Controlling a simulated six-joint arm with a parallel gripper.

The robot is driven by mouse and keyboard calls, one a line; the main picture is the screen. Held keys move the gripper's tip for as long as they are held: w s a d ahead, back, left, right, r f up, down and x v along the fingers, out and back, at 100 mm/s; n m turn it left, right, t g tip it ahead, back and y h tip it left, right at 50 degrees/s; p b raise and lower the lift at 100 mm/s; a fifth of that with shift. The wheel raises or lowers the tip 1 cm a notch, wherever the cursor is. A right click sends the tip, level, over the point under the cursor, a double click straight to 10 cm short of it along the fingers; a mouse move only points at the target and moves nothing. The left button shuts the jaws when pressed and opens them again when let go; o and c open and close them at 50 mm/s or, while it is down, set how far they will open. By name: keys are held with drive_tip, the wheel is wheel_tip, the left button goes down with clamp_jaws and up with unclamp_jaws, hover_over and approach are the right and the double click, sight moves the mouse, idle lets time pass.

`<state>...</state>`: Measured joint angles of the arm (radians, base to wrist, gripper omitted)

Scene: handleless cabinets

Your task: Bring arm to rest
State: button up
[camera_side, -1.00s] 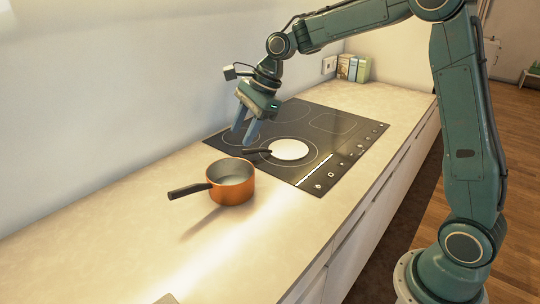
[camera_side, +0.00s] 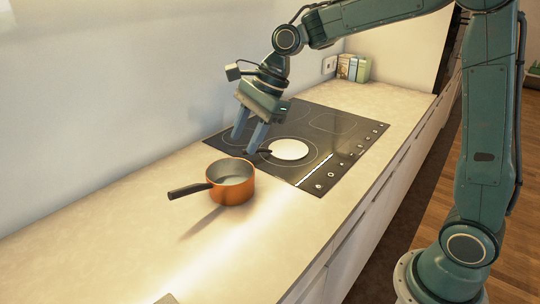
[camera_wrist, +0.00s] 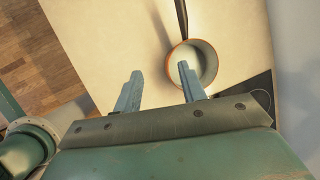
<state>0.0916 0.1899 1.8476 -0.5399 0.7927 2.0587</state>
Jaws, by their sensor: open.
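My gripper (camera_side: 243,146) is open and empty, pointing down above the front left part of the black cooktop (camera_side: 331,125), behind the orange pot (camera_side: 232,190). The pot stands upright on the counter with its dark handle pointing left. In the wrist view my gripper's two fingers (camera_wrist: 159,72) are spread apart with nothing between them. The right finger overlaps the pot (camera_wrist: 208,62) in that view. A white round item (camera_side: 289,149) with a dark handle lies on the cooktop; I cannot tell whether it is a pan or a lid.
The beige counter (camera_side: 120,215) is mostly clear to the left of and in front of the pot. A pale wall (camera_side: 90,110) runs behind it. The wooden floor (camera_side: 428,195) lies to the right.

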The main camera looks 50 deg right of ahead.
drive_tip(key=s+d+r+n+t+h, duration=0.1)
drive_tip(key=s+d+n+h, duration=0.1)
drive_tip(key=s+n, duration=0.7)
drive_tip(key=s+d+r+n+t+h, duration=0.1)
drive_tip(key=s+d+n, duration=0.3)
drive_tip(key=s+n, duration=0.6)
drive_tip(key=s+h, duration=0.1)
drive_tip(key=s, duration=0.5)
drive_tip(key=shift+s+d+n+t, duration=0.2)
drive_tip(key=shift+s+n+t, duration=0.1)
